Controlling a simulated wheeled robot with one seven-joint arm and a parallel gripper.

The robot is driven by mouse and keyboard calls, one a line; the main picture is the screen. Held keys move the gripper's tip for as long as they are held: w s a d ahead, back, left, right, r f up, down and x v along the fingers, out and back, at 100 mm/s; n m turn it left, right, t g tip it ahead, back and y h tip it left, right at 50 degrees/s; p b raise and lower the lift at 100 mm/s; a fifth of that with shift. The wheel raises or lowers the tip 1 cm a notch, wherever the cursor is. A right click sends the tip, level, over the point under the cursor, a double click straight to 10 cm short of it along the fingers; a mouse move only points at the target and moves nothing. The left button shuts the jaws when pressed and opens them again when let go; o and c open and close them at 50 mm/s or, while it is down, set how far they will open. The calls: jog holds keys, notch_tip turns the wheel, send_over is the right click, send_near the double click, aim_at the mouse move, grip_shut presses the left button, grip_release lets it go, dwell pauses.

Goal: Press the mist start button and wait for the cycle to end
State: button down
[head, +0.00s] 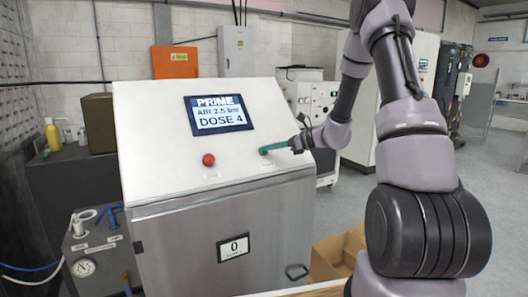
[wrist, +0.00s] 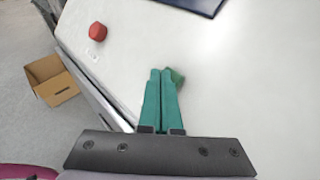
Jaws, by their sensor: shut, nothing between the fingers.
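The washer (head: 150,130) is a white and steel cabinet with a sloped top panel. Its screen (head: 218,113) reads "PRIME", "AIR 2.5 bar" and "DOSE 4". A green button (wrist: 178,74) shows in the wrist view, partly hidden behind my fingertips; I take it for the mist start button. My gripper (head: 268,149) has green fingers, shut with nothing between them, and its tips are at the button. The tips also show in the wrist view (wrist: 160,72). I cannot tell whether they touch or press it. A red button (head: 208,160) sits left of it in the head view.
A plate reading "0" (head: 233,248) is on the cabinet front. A cardboard box (head: 330,262) lies on the floor at the right. A pump unit with a gauge (head: 90,262) stands at the left. The panel around my gripper is clear.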

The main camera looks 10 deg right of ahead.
jog(key=shift+w+a+f, duration=0.1)
jog(key=shift+w+f, duration=0.15)
jog(key=shift+f, duration=0.05)
dwell(0.4)
jog(key=shift+r, duration=0.1)
jog(key=shift+s+d+r, duration=0.2)
jog(key=shift+s+r, duration=0.4)
jog(key=shift+s+d+r, duration=0.3)
jog(key=shift+s+r, duration=0.55)
jog(key=shift+r, duration=0.05)
jog(key=shift+s+d+r, duration=0.25)
jog(key=shift+s+r, duration=0.6)
